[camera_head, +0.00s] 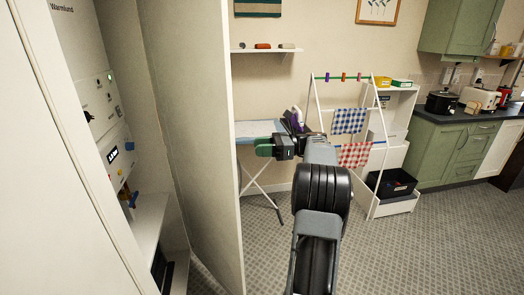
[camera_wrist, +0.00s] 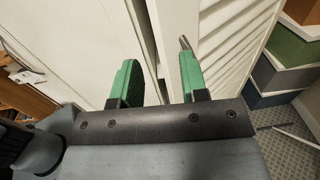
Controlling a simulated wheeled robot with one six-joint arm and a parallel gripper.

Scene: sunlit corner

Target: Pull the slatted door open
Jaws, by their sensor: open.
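The slatted door (camera_head: 195,130) stands swung out from the cupboard in the head view, its plain inner face and free edge showing. My gripper (camera_head: 264,147) is just right of the door's free edge in the head view. In the wrist view my gripper (camera_wrist: 157,80) has its green fingers spread, with nothing clearly held between them.
A white boiler (camera_head: 105,95) stands inside the cupboard. A white panel (camera_head: 50,190) borders it at left. An ironing board (camera_head: 255,129) and drying rack (camera_head: 347,140) stand behind my arm. Green kitchen units (camera_head: 458,155) are at right. Carpet (camera_head: 440,235) is clear at lower right.

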